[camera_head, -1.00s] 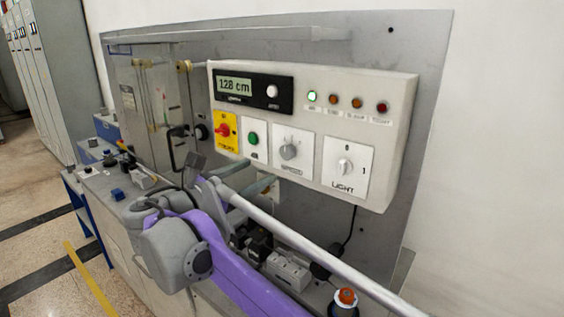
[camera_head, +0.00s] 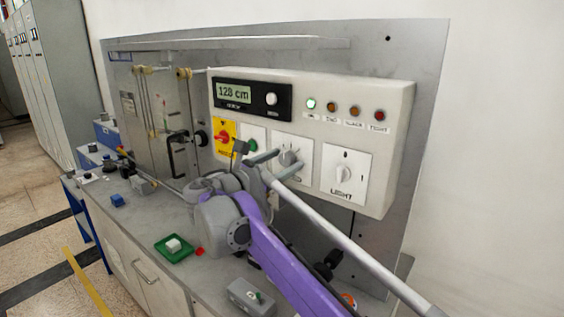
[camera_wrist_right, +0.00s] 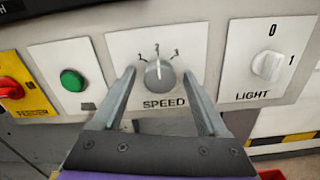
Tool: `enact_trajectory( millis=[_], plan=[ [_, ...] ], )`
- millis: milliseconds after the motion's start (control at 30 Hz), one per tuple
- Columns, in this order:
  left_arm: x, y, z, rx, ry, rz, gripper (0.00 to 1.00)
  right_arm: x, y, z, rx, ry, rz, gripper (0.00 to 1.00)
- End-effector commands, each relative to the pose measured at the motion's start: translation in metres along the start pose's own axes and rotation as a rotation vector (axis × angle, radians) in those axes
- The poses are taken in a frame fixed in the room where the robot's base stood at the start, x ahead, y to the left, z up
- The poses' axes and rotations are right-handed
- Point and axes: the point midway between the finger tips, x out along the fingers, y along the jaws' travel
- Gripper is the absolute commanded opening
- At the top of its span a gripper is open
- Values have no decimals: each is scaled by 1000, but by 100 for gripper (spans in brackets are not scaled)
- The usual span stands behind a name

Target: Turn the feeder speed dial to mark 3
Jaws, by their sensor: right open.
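The speed dial (camera_wrist_right: 159,74) is a grey round knob on a white plate labelled SPEED, with marks 1, 2 and 3 above it. Its white pointer line points up, about at mark 2. In the head view the dial (camera_head: 290,158) is partly hidden by my right gripper (camera_head: 280,160). In the right wrist view my right gripper (camera_wrist_right: 159,76) is open, one finger to each side of the dial. The fingers look apart from the knob; I cannot tell whether their tips reach its depth. My left gripper is not in view.
A green button (camera_wrist_right: 73,80) and a yellow plate with a red switch (camera_wrist_right: 10,88) sit left of the dial. The light switch (camera_wrist_right: 267,66) sits to its right. A display (camera_head: 234,93) reads 128 cm. A green tray (camera_head: 174,248) stands on the bench below.

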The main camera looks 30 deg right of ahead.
Motion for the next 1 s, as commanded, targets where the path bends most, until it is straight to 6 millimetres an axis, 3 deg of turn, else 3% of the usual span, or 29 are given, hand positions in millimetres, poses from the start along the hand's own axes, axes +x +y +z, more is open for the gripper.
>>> enact_trajectory(
  millis=[67,500,1000],
  plan=[
    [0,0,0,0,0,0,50,0,0,0,0,0,0,76],
    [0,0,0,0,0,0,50,0,0,0,0,0,0,0],
    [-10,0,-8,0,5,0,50,0,0,2,120,0,0,0]
  ],
)
